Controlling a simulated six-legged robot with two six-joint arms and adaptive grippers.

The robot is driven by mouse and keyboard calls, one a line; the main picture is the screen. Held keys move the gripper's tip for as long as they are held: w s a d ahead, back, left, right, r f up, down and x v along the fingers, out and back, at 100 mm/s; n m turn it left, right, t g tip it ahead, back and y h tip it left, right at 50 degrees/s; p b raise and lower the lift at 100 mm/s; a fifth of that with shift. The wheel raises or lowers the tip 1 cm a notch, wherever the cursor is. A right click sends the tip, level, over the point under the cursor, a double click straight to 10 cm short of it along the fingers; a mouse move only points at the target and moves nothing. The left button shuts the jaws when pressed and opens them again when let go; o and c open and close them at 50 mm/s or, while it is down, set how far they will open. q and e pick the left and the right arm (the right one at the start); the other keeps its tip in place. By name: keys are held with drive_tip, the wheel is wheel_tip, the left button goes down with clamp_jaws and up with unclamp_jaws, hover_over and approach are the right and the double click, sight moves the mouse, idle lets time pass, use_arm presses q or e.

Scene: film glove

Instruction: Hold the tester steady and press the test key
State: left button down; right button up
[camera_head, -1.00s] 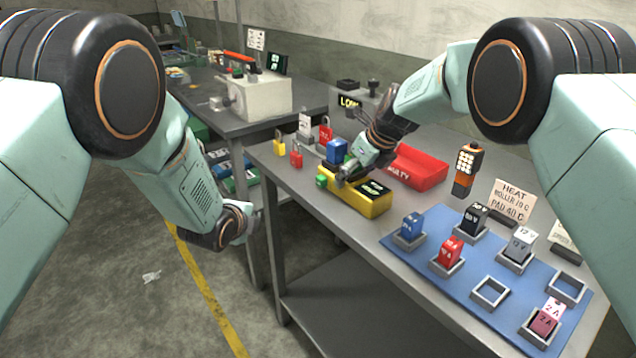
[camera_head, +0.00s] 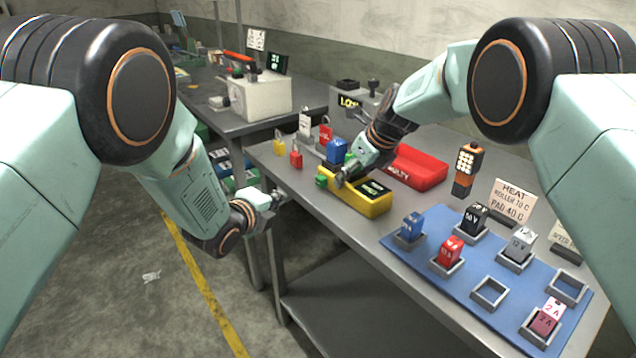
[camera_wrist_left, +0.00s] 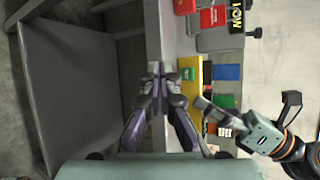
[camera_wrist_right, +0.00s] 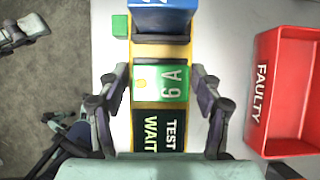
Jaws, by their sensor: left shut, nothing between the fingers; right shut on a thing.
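The yellow tester (camera_head: 362,205) stands on the grey bench with a blue block (camera_head: 337,151) at its far end. Its display reads "TEST WAIT" in the right wrist view (camera_wrist_right: 160,132). A green key (camera_head: 321,182) sticks out from its left side and also shows in the right wrist view (camera_wrist_right: 119,25). My right gripper (camera_wrist_right: 160,80) is shut on the tester, one finger on each side, across a green "6 A" face (camera_wrist_right: 172,84). My left gripper (camera_head: 279,197) is shut and empty, left of the green key and apart from it, by the bench edge.
A red "FAULTY" bin (camera_head: 418,168) stands right of the tester. Red and yellow padlocks (camera_head: 296,156) stand behind it. A blue mat (camera_head: 447,283) with blocks in holders lies at the front right.

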sight(305, 198)
use_arm(q)
drive_tip(key=shift+w+d, duration=0.7)
drive_tip(key=shift+d, duration=0.35)
drive_tip(key=shift+w+d, duration=0.65)
drive_tip(key=shift+d, duration=0.4)
drive_tip(key=shift+w+d, duration=0.7)
drive_tip(key=shift+d, duration=0.35)
drive_tip(key=shift+d, duration=0.1)
drive_tip(key=shift+w+d, duration=0.25)
drive_tip(key=shift+w+d, duration=0.25)
drive_tip(key=shift+d, duration=0.15)
drive_tip(key=shift+a, duration=0.1)
drive_tip(key=shift+s+a, duration=0.5)
drive_tip(key=shift+a, duration=0.1)
drive_tip(key=shift+a, duration=0.15)
drive_tip(key=shift+s+a, duration=0.7)
drive_tip(key=shift+a, duration=0.3)
drive_tip(key=shift+s+a, duration=0.7)
drive_tip(key=shift+a, duration=0.25)
